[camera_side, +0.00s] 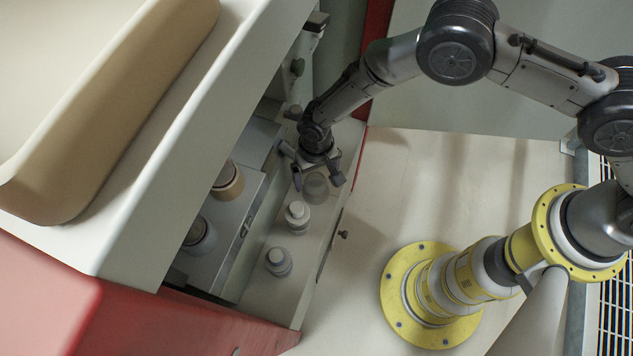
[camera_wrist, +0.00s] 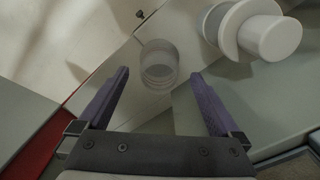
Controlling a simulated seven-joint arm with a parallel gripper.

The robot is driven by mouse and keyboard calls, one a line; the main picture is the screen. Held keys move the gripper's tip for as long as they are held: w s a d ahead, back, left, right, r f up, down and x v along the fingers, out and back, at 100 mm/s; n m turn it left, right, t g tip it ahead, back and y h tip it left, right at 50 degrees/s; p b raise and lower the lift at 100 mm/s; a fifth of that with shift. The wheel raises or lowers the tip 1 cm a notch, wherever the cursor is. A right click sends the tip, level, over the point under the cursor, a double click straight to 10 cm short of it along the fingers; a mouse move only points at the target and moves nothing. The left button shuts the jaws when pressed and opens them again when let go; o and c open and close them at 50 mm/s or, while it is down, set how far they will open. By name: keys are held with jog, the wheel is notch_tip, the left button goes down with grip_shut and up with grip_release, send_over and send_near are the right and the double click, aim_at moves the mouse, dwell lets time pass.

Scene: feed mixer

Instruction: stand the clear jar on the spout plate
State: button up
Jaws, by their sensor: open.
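The clear jar (camera_side: 315,187) is a small see-through grey cylinder on the narrow pale ledge inside the machine. In the wrist view the jar (camera_wrist: 158,66) appears centred between the fingertips and a little beyond them. My gripper (camera_side: 318,178) is open above the jar, its fingers pointing down at either side; it also shows in the wrist view (camera_wrist: 159,75). I cannot tell whether the fingers reach around the jar. I cannot tell for sure which surface is the spout plate; a grey metal step (camera_side: 246,226) lies left of the ledge.
Two pale lidded bottles (camera_side: 297,215) (camera_side: 279,262) stand on the ledge near the jar; one white-capped bottle (camera_wrist: 262,32) shows close by in the wrist view. A tan-rimmed container (camera_side: 228,181) stands on the step. The cream machine housing (camera_side: 150,170) overhangs the left side.

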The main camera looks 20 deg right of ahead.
jog(key=shift+r, duration=3.45)
notch_tip(320, 180, up, 13)
jog(key=t, duration=0.1)
send_over(317, 181)
jog(key=w+d, duration=0.3)
jog(key=d, duration=0.4)
jog(key=s+d+r+t+y, duration=0.1)
jog(key=s+d+r, duration=0.1)
jog(key=d+r, duration=0.9)
jog(key=s+d+r+t, duration=0.2)
jog(key=s+d+r, duration=0.8)
jog(key=s+d+t+h, duration=0.1)
jog(key=s+d, duration=0.4)
jog(key=s, duration=0.6)
jog(key=shift+t, duration=0.3)
jog(key=shift+s+r, duration=0.1)
